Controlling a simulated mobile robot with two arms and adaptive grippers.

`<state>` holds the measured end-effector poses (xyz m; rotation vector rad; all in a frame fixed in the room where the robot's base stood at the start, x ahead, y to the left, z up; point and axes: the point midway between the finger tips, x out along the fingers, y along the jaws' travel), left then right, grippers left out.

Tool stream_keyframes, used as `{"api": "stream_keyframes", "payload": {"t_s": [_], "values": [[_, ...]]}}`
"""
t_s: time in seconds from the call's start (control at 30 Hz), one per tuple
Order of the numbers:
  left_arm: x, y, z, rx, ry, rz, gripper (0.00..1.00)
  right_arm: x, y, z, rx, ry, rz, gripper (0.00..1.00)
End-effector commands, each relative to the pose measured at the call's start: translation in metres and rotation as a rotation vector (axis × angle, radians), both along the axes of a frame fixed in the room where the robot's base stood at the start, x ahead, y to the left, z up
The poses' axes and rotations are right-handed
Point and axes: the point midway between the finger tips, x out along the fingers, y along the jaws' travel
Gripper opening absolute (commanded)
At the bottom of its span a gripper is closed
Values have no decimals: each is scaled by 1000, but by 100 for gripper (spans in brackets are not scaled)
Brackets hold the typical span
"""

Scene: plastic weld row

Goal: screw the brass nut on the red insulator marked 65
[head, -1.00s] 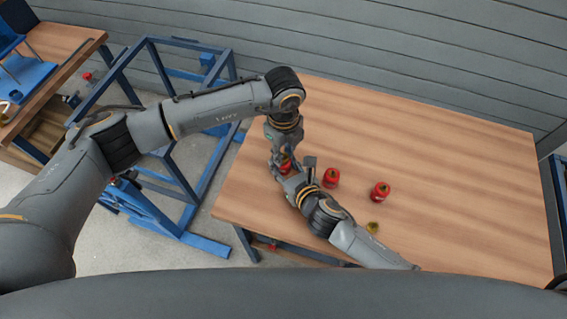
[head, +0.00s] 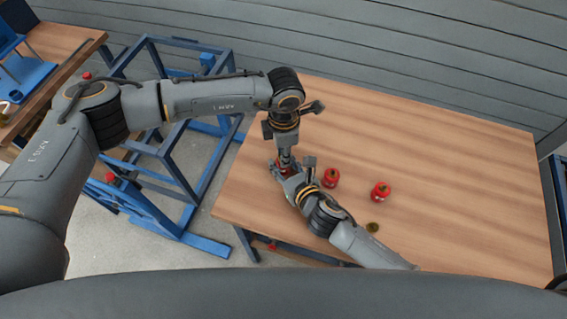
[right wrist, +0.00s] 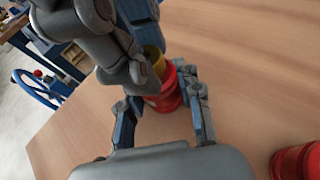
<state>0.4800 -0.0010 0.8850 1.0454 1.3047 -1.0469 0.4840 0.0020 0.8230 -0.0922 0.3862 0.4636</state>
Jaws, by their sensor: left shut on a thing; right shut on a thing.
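In the right wrist view a red insulator (right wrist: 171,92) stands upright on the table between the fingers of my right gripper (right wrist: 165,95), which is shut on it. A brass nut (right wrist: 155,57) shows at the top of this insulator, in my left gripper (right wrist: 138,62), which comes down from above and is shut on it. Whether the nut sits on a thread cannot be told. In the head view my left gripper (head: 285,158) points down over my right gripper (head: 281,168), and the two mostly hide the held insulator. No number can be read on it.
A loose brass nut (head: 373,226) lies near the front edge. A blue frame (head: 190,180) stands left of the table. The table's right half is clear.

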Motion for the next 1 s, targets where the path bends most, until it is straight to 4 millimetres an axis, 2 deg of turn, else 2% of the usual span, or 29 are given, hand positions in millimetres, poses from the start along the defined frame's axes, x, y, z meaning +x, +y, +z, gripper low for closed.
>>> {"api": "stream_keyframes", "payload": {"t_s": [0.4,0.6,0.63,0.77,0.8,0.9,1.0], "values": [[0,0,0,2,-1,-898,0,0,0,-1,0,1,0,0],[0,0,-1,1,-1,-1277,0,0,0,-1,0,1,0,0],[0,0,-1,1,-1,-1317,0,0,0,-1,0,1,0,0],[0,0,-1,0,-1,-1302,0,0,0,-1,0,1,0,0],[0,0,-1,0,-1,-1302,28,0,0,-1,0,1,0,0],[0,0,-1,0,-1,-1301,48,0,0,-1,0,1,0,0],[0,0,-1,-1,0,-1300,51,0,0,-1,0,1,0,0]]}}
